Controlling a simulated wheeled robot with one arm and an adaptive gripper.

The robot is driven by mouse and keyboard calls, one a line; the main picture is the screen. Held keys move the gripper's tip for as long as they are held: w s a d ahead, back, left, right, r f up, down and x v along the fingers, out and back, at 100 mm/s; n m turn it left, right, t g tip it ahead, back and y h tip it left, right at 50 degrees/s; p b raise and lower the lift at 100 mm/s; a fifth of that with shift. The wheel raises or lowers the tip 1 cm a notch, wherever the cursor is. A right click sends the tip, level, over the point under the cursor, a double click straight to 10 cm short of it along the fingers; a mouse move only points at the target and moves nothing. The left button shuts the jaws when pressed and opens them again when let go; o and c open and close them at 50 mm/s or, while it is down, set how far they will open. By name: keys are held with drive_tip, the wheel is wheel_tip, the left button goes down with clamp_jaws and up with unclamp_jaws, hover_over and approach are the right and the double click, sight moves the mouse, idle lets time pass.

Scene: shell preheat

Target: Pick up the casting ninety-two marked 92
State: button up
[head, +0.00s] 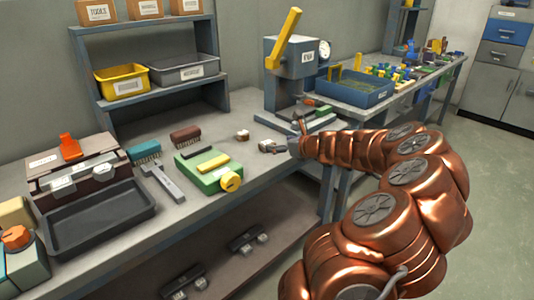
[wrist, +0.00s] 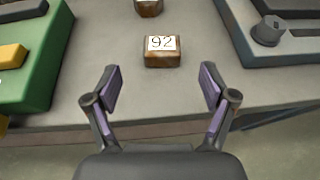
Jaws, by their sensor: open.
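The casting marked 92 (wrist: 163,58) is a small brown block with a white label on top. It lies on the grey bench in the wrist view, ahead of my gripper (wrist: 161,82) and roughly centred between its fingers. My gripper is open and empty, and the fingers do not reach around the casting. A second brown casting (wrist: 148,8) is cut off at the top of the wrist view. In the head view my gripper (head: 273,147) is over the bench, and a small brown and white block (head: 243,135) lies beside it; I cannot tell which casting that is.
A green box (head: 212,172) with a yellow knob stands left of my gripper. The press (head: 290,65) with its yellow lever stands behind and right; its base edge is right in the wrist view.

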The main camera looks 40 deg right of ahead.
drive_tip(key=shift+d+f, duration=0.25)
drive_tip(key=shift+d, duration=0.1)
drive_tip(key=shift+a+b+x, duration=0.15)
drive_tip(key=shift+b+x, duration=0.1)
drive_tip(key=shift+x, duration=1.65)
drive_tip(key=shift+a+b+x, duration=0.1)
drive_tip(key=shift+b+x, duration=0.15)
drive_tip(key=shift+x, duration=1.6)
drive_tip(key=c, duration=1.3)
